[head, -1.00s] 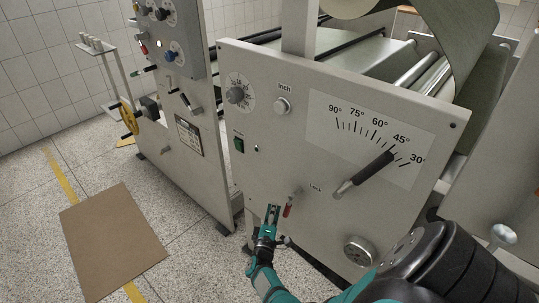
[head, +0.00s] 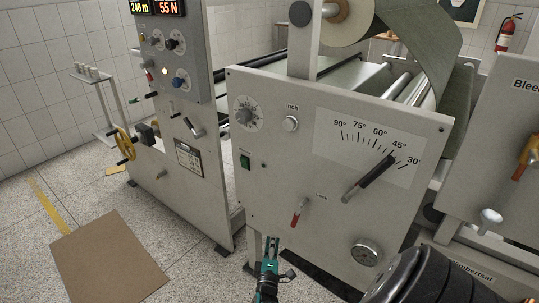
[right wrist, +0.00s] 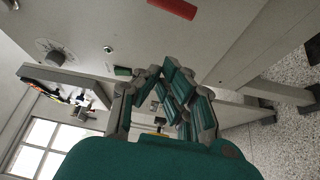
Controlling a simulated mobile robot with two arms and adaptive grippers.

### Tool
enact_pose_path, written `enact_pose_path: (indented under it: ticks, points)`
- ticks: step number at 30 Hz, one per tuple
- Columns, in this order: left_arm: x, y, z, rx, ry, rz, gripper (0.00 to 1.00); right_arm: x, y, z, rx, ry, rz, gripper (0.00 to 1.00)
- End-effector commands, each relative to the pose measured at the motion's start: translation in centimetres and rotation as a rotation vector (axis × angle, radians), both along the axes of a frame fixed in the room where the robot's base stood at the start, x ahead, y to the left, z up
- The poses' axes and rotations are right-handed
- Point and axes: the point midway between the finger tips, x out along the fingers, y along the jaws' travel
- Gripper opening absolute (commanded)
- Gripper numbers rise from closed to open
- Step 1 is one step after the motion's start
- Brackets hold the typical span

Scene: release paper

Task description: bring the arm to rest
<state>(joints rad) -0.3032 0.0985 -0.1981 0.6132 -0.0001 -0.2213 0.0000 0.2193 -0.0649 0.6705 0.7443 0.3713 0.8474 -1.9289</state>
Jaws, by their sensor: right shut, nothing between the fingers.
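My right gripper (head: 270,243) is low in the head view, below the front panel's red lever and apart from it. Its teal fingers are shut and empty. In the right wrist view the closed fingers (right wrist: 165,72) show in the middle, with nothing between them. My left gripper is in neither view. Most of my right arm is cut off at the bottom of the head view.
A cardboard sheet (head: 108,260) lies on the floor at left. Open floor lies between.

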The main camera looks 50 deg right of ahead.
Motion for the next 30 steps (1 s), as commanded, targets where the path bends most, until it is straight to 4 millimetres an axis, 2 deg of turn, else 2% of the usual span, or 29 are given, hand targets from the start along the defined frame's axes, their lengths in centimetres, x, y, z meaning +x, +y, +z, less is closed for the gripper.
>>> enact_pose_path:
  ticks: [4,9,16,19,22,25,27,29,30]
  points:
    - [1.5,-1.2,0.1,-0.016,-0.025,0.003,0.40,0.0,0.0,0.0,0.000,0.000,0.000,0.00]
    - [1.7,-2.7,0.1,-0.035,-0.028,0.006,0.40,0.0,0.0,0.0,0.000,0.000,0.000,0.00]
    - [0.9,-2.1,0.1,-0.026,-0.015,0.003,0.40,0.0,0.1,-0.1,0.003,0.000,0.003,0.00]
    - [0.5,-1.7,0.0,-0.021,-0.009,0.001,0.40,0.1,1.0,-1.3,0.046,-0.003,0.054,0.00]
    - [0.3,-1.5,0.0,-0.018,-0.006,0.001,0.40,0.2,3.7,-4.6,0.179,-0.001,0.182,0.00]
    - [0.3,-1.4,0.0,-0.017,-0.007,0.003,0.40,-1.0,8.0,-9.9,0.402,0.033,0.329,0.00]
    - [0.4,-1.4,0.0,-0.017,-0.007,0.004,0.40,-3.0,11.2,-13.8,0.578,0.080,0.395,0.00]
    - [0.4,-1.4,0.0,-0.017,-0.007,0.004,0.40,-5.3,13.8,-16.9,0.721,0.131,0.420,0.00]
    - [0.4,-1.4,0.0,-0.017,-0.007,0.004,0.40,-7.1,15.3,-18.8,0.812,0.168,0.423,0.00]
